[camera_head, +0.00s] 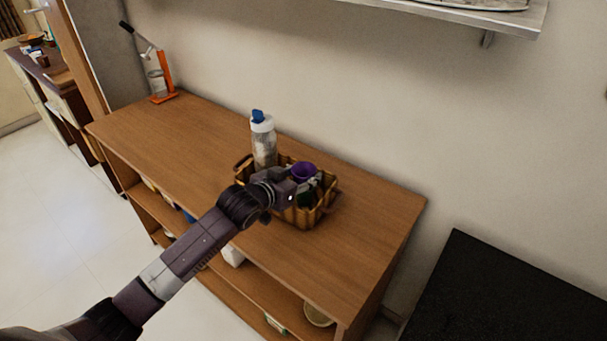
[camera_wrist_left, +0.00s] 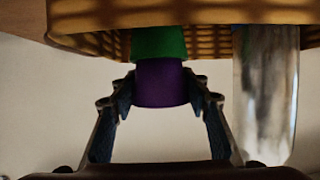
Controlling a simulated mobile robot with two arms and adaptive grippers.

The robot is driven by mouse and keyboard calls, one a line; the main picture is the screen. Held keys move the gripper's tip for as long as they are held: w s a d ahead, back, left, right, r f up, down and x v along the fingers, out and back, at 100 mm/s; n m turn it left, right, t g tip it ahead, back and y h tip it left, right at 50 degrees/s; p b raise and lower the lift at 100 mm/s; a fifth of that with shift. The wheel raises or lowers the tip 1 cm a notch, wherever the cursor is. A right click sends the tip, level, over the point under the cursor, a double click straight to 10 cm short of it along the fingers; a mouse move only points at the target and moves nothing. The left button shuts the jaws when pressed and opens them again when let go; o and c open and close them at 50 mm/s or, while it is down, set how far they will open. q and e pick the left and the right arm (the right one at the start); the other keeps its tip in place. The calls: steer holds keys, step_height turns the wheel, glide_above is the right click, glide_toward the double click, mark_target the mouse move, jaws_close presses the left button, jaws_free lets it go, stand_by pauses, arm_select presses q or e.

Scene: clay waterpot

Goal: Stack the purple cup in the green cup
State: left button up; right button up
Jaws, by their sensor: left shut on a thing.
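The purple cup (camera_head: 303,171) is between the fingers of my left gripper (camera_head: 313,183), which is shut on it over the basket. The left wrist view also shows the purple cup (camera_wrist_left: 160,84) between both fingers (camera_wrist_left: 160,92). The green cup (camera_head: 306,198) is just below the purple cup in the basket, partly hidden by my gripper. In the left wrist view the green cup (camera_wrist_left: 158,43) lines up with the purple cup and meets its edge. I cannot tell how far the purple cup sits inside it. My right gripper is not in view.
The brown wicker basket (camera_head: 325,209) stands on the wooden shelf top (camera_head: 185,140). An orange juicer-like press (camera_head: 162,80) is at the far left end. The right shelf top is clear.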

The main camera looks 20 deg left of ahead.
arm_select(q)
steer(key=shift+f, duration=0.1)
steer(key=shift+f, duration=0.55)
steer(key=o, duration=1.1)
steer(key=shift+r, duration=0.15)
steer(key=shift+r, duration=0.35)
steer(key=shift+s+r, duration=0.2)
steer(key=shift+r, duration=0.05)
steer(key=b+v, duration=0.1)
steer(key=v, duration=1)
steer(key=shift+s+a, duration=0.2)
steer(key=shift+s, duration=0.05)
steer(key=shift+r, duration=0.15)
